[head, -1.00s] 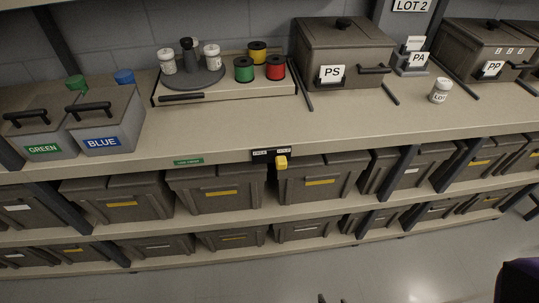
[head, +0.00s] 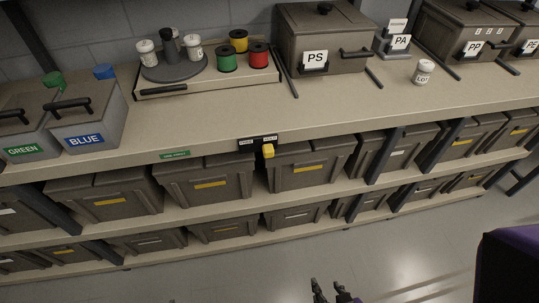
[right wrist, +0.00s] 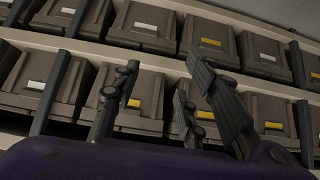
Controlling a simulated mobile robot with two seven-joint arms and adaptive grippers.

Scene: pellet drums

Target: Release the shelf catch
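The shelf catch is a small yellow knob (head: 268,151) on the front edge of the bench, under a black plate (head: 258,142) with two small white labels. The labels are too small to read surely. My right gripper (head: 330,291) is at the bottom of the head view, well below and in front of the catch, touching nothing. In the right wrist view its fingers (right wrist: 165,95) are spread apart with nothing between them, and the catch is not seen there. My left gripper is not in view.
Lidded bins (head: 208,182) fill the shelves under the bench. A green label (head: 175,155) is left of the catch. On top stand the GREEN (head: 27,128) and BLUE (head: 93,119) bins, a spool tray (head: 205,83) and the PS drum (head: 321,40). The floor (head: 230,272) in front is clear.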

